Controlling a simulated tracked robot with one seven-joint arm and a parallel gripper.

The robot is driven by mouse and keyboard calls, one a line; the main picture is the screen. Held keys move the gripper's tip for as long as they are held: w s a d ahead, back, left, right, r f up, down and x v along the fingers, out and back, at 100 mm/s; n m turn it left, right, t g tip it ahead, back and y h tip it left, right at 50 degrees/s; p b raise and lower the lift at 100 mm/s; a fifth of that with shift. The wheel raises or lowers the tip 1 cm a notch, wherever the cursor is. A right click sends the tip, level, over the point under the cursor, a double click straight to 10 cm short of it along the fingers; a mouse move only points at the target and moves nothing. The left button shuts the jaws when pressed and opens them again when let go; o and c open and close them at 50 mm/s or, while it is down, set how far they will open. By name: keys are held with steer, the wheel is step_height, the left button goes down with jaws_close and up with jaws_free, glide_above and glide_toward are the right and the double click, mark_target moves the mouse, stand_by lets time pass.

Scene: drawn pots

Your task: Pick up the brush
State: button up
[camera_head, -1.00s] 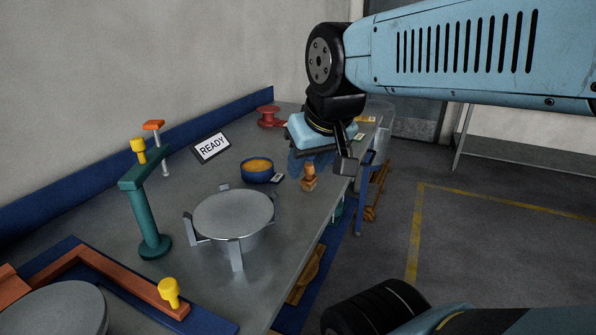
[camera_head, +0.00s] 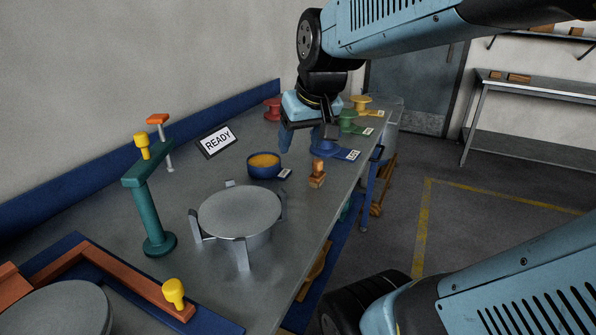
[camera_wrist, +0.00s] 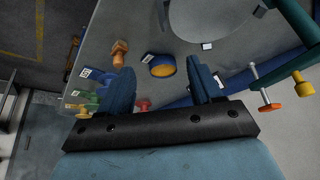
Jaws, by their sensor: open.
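A small brown wooden piece with a rounded top, which looks like the brush (camera_head: 317,175), stands upright near the right edge of the grey table. It also shows in the wrist view (camera_wrist: 120,52), up and left, beyond the left finger. My gripper (camera_head: 302,142) is above the table, behind and a little left of it. In the wrist view my gripper's two blue fingers (camera_wrist: 162,88) are wide apart with nothing held between them.
A blue bowl with yellow contents (camera_head: 263,166) stands left of the brush. A blue spool (camera_head: 325,147) is close behind the brush. Red, green and yellow spools are farther back. A round grey turntable (camera_head: 240,212) and a teal post (camera_head: 155,215) stand nearer.

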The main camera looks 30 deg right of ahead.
steer(key=w+d+f+m, duration=0.1)
steer(key=w+d+f, duration=0.2)
steer(key=w+d, duration=0.55)
glide_toward(318, 161)
steer(key=shift+m+g+h, duration=0.4)
steer(key=x, duration=0.5)
steer(key=shift+w+a+f, duration=0.2)
steer(key=shift+a+f, duration=0.05)
steer(key=shift+w+x, duration=0.1)
steer(key=shift+x, duration=1.2)
steer(key=shift+w+x, duration=0.15)
steer(key=shift+x, duration=1.1)
steer(key=shift+r, duration=0.1)
steer(key=c, duration=1.1)
steer(key=shift+c, duration=0.2)
steer(key=shift+r, duration=0.15)
